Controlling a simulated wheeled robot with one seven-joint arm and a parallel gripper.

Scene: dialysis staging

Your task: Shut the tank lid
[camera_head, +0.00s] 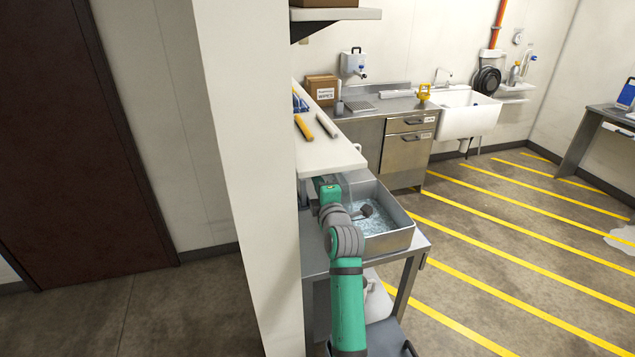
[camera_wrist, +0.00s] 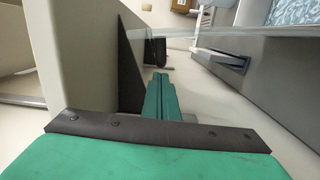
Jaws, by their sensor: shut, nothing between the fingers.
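The tank (camera_head: 392,242) is an open grey metal basin with rippling water inside, on a steel stand in the head view. A dark-headed object (camera_head: 366,210) shows over the water. A pale, see-through panel (camera_head: 347,189) stands up at the tank's back left and may be the raised lid; its edges are unclear. In the wrist view the tank's grey outer wall (camera_wrist: 266,62) runs along the right, with water at the top right corner. My gripper (camera_wrist: 160,78) is shut and empty, beside that wall and apart from it. In the head view my wrist partly hides the tank's left side.
A white shelf (camera_head: 345,160) with yellow and white cylinders overhangs the tank's back left. A pale wall end (camera_head: 235,150) stands close on my arm's left. A steel counter and white sink (camera_head: 470,115) lie behind. Yellow-striped floor at right is mostly clear.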

